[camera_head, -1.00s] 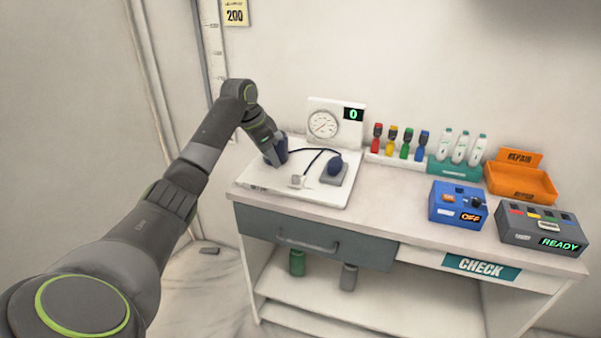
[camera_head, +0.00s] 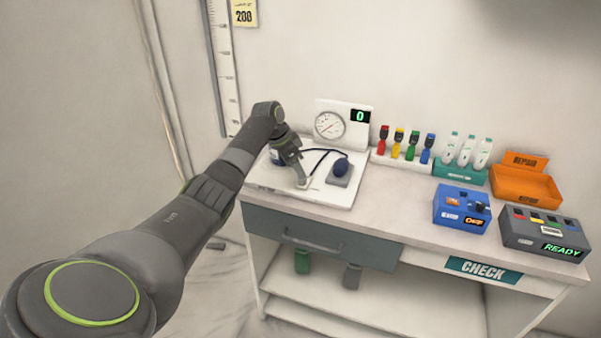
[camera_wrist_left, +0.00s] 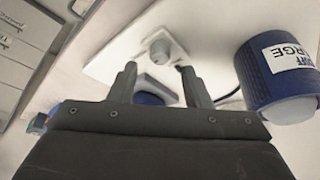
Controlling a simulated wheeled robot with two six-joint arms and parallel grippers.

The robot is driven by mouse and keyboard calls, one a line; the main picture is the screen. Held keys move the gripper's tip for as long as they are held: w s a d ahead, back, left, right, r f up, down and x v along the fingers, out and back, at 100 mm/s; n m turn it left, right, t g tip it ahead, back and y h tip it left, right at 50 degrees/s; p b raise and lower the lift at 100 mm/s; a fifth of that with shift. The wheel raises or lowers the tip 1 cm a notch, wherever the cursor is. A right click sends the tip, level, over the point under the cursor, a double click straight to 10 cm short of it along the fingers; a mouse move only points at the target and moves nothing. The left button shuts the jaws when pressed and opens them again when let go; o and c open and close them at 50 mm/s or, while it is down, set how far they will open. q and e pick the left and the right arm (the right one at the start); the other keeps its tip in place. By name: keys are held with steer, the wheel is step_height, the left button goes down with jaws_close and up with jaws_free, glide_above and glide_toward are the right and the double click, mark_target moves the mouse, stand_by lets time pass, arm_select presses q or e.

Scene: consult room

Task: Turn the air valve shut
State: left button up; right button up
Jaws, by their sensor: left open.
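The air valve looks like a small pale round knob on a white block (camera_wrist_left: 158,50) in the left wrist view, just beyond my fingertips. In the head view the block (camera_head: 306,183) is mostly hidden behind my left gripper (camera_head: 302,180). The dark blue bulb (camera_head: 341,167) sits on a grey pad to the right of the gripper. A dial gauge (camera_head: 329,125) stands behind, with a display reading 0. My right gripper is not seen.
A blue cuff roll (camera_wrist_left: 262,78) stands close to the right finger in the left wrist view. A dark tube (camera_head: 318,150) loops over the white board (camera_head: 335,196). Colored bottles (camera_head: 405,147), a blue box (camera_head: 462,208) and an orange tray (camera_head: 525,187) stand further right.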

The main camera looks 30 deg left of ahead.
arm_select(q)
steer(key=shift+x, duration=2.1)
steer(key=shift+c, duration=0.2)
